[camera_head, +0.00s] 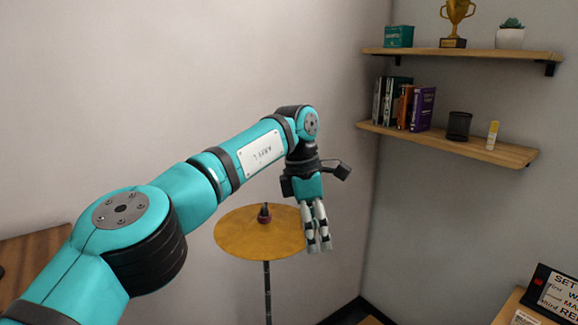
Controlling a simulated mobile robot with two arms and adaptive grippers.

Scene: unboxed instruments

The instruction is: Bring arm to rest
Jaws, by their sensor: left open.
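My left arm reaches in from the lower left across the middle of the view. My left gripper (318,248) hangs at its end, fingers pointing down, open and empty. It overlaps the right edge of a yellow cymbal (250,236) in the picture; I cannot tell whether they touch. The cymbal sits on a dark upright stand (267,290), its base out of view. My right gripper is not in view.
Two wall shelves are at the upper right. The upper shelf (470,53) holds a trophy and a plant; the lower shelf (450,143) holds books and a black cup. A sign (556,293) stands at the lower right. A wooden surface (35,258) shows at the left edge.

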